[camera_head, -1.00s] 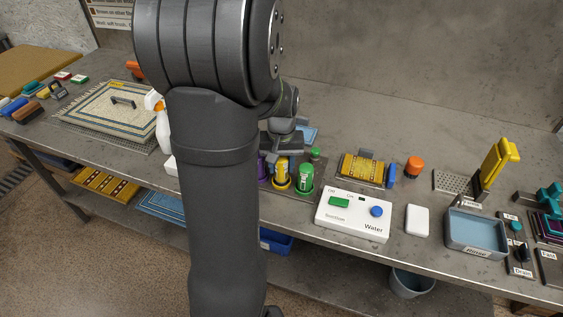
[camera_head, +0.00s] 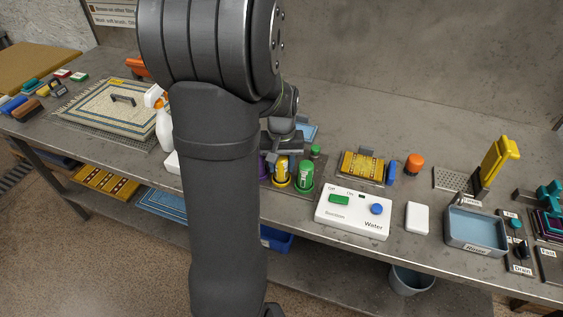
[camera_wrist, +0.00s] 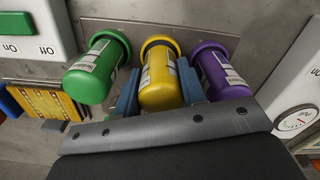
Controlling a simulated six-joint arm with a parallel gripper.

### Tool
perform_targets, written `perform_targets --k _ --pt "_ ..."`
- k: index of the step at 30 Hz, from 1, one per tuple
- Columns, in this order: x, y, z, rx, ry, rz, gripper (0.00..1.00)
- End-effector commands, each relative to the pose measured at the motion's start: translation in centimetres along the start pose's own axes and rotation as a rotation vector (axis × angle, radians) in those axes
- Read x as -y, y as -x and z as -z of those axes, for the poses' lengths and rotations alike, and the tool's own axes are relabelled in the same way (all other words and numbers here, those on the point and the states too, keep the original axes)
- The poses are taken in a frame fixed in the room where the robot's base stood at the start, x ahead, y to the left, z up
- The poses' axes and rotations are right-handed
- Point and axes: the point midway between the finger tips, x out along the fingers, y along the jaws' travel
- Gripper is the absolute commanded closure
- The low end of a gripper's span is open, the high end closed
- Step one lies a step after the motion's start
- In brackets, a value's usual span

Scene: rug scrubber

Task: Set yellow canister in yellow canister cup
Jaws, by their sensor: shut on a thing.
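The yellow canister (camera_wrist: 160,82) is in the middle of the wrist view, between a green canister (camera_wrist: 97,75) and a purple canister (camera_wrist: 218,75). My gripper (camera_wrist: 156,90) has its blue fingers on either side of the yellow canister and is shut on it. The far end of the yellow canister meets the yellow cup (camera_wrist: 160,42); the canister hides the inside of the cup, so I cannot tell how deep it sits. In the head view the yellow canister (camera_head: 281,169) stands upright at its cup (camera_head: 282,184), beside the green canister (camera_head: 305,175), with my gripper partly hidden behind my arm.
The purple and green canisters stand close on both sides. A white box with buttons labelled Water (camera_head: 353,212) is at the right front. A spray bottle (camera_head: 162,122) stands to the left. A yellow patterned brush-like piece (camera_head: 362,165) lies behind the Water box.

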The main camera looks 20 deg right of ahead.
Motion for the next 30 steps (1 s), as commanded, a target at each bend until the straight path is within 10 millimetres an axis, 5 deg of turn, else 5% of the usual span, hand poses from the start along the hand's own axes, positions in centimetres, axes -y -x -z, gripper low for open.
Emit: perform_targets --k 9,10,14,23,30 --pt "0.0 -0.5 0.0 0.000 0.000 0.000 0.83" --pt "0.0 -0.5 0.0 0.000 0.000 0.000 0.59" --pt "0.0 -0.5 0.0 0.000 0.000 0.000 0.38" --pt "0.0 -0.3 0.0 -0.001 0.000 0.000 0.38" --pt "0.0 3.0 0.1 -0.005 0.000 -0.001 0.38"
